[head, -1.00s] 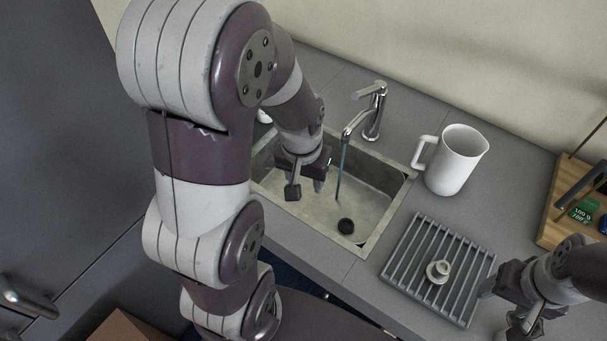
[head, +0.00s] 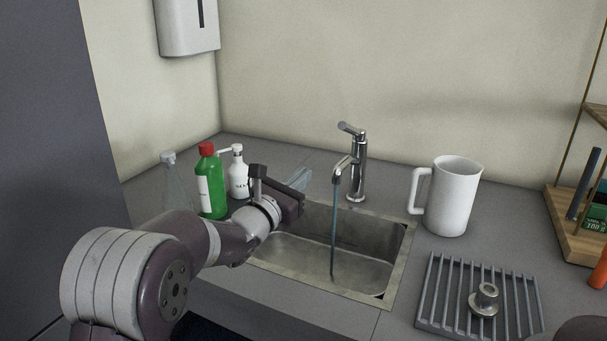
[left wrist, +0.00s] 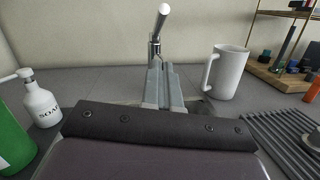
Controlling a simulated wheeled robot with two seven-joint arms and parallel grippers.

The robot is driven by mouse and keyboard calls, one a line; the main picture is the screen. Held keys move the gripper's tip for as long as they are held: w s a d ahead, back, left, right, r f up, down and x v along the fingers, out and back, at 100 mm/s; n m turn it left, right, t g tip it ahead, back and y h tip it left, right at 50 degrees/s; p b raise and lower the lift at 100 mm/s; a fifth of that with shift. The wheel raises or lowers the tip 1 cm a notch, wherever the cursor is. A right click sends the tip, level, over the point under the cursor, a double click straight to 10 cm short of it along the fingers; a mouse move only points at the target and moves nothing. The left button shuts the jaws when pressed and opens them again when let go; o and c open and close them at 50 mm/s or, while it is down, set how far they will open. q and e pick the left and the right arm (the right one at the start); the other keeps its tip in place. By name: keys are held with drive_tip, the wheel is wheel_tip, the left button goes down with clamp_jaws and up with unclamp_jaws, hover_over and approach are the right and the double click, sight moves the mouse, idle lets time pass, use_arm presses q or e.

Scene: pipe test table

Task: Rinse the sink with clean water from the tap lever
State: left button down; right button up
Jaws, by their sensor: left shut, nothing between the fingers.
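The chrome tap (head: 357,175) stands behind the sink, with its lever (head: 351,129) on top. A thin stream of water (head: 334,225) runs from the spout into the sink (head: 402,258). My left gripper (head: 299,179) is shut and empty, above the back left of the sink and left of the tap, apart from it. In the left wrist view the closed fingers (left wrist: 164,88) point toward the tap (left wrist: 155,45), and the lever (left wrist: 163,10) shows above them. The arm hides the sink's left part. My right gripper is out of view.
A green bottle (head: 211,185), a white soap bottle (head: 238,175) and a clear bottle (head: 172,180) stand left of the sink. A white jug (head: 452,198) stands right of the tap. A drying rack (head: 437,300) with a small metal part (head: 486,298) lies at front right.

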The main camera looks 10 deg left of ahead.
use_arm(q)
drive_tip(key=r+p+x, duration=0.3)
drive_tip(key=p+x, duration=0.1)
drive_tip(key=x, duration=0.9)
drive_tip(key=shift+s, duration=0.3)
drive_tip(key=shift+d, duration=0.1)
